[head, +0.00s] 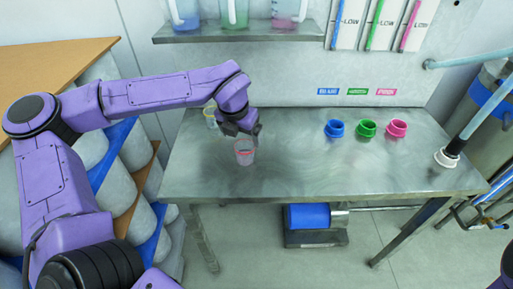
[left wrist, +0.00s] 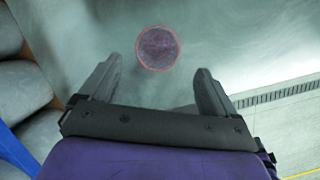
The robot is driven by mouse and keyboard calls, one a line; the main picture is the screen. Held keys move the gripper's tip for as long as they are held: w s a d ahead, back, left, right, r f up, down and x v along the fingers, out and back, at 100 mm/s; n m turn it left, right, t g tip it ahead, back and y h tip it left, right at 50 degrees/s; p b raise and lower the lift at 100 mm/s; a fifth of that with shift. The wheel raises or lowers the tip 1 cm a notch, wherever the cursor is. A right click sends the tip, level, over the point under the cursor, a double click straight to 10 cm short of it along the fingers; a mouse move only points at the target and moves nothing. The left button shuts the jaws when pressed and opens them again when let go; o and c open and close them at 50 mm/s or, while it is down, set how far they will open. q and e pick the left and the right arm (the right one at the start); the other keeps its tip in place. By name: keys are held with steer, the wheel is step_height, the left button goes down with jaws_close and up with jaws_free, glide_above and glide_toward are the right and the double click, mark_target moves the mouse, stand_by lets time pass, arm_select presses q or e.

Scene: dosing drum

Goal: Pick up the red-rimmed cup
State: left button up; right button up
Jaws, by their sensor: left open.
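The red-rimmed cup (head: 245,153) stands on the metal table towards its left part. It looks clear with a thin red rim. In the left wrist view the cup (left wrist: 158,49) shows from above as a red ring with a dark purplish inside, beyond the fingertips and between their lines. My left gripper (head: 242,130) is above and just behind the cup in the head view. The fingers of the left gripper (left wrist: 149,80) are spread wide with nothing between them. My right gripper is not in view.
Another clear cup with a yellowish rim (head: 211,115) stands behind my left gripper. The table's front middle (head: 320,175) is clear.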

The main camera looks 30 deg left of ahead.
mark_target(245, 149)
arm_select(q)
steer(key=shift+n, duration=0.3)
steer(key=p+x, duration=0.1)
steer(key=x, duration=0.4)
steer(key=p+x, duration=0.1)
steer(key=x, duration=0.3)
steer(key=shift+w+a+f, duration=0.2)
steer(key=shift+a+f, duration=0.05)
steer(key=shift+f, duration=0.05)
steer(key=c, duration=1.1)
